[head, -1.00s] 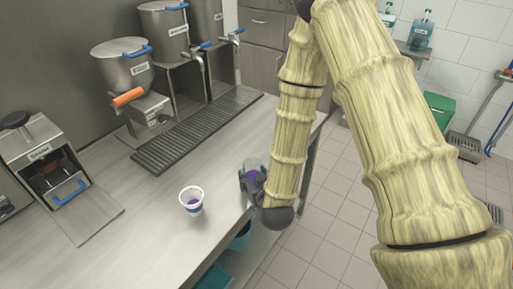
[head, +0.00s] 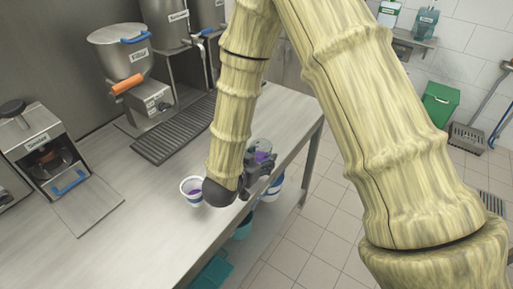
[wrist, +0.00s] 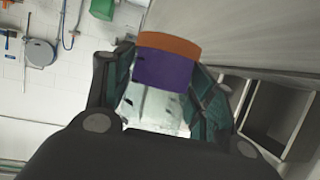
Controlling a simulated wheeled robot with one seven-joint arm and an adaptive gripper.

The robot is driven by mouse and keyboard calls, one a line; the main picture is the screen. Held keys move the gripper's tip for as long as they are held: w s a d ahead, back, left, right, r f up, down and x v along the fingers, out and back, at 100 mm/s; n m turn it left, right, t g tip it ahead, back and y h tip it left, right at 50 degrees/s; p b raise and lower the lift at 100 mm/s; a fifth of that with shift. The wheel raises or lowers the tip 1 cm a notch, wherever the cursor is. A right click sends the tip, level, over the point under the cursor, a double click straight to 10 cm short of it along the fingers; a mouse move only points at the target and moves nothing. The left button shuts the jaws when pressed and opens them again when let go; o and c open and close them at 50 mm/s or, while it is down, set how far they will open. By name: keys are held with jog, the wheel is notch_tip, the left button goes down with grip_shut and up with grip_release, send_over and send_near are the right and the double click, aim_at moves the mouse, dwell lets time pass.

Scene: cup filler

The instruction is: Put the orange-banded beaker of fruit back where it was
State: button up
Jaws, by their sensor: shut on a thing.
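The beaker holds purple fruit and has an orange band. In the wrist view the beaker (wrist: 166,70) sits between the two fingers, orange at the upper end and purple below. My gripper (wrist: 158,78) is shut on its sides. In the head view the clear beaker (head: 262,152) with its purple contents is near the counter's right edge, just beyond my gripper (head: 260,169). My dark wrist hides part of it. I cannot tell whether its base touches the counter. A white cup (head: 189,190) with purple contents stands on the counter just left of my wrist, partly hidden by it.
The steel counter (head: 125,225) has clear room at the front. A black drip grate (head: 175,130) lies behind the cup. A filler hopper (head: 120,58) and a boxy steel station (head: 42,155) stand at the left. Tubs (head: 272,188) sit below the right edge.

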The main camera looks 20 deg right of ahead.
jog(key=shift+s+a+r+m+g, duration=0.1)
jog(key=shift+s+a+m+g, duration=0.05)
jog(key=shift+s+m+g, duration=0.2)
jog(key=w+d+p, duration=0.1)
jog(key=w, duration=0.4)
jog(key=w+d+f+p, duration=0.1)
jog(key=w+p, duration=0.1)
jog(key=w, duration=0.3)
jog(key=w+d+p, duration=0.1)
jog(key=w, duration=0.4)
jog(key=shift+d+f+p, duration=0.15)
jog(key=shift+d+p, duration=0.05)
jog(key=shift+p, duration=0.2)
jog(key=shift+w+f+p, duration=0.2)
jog(key=shift+f+p, duration=0.6)
jog(key=shift+f, duration=1)
jog(key=shift+f, duration=0.25)
jog(key=o, duration=1.1)
jog(key=shift+o, duration=0.2)
jog(key=shift+r, duration=0.1)
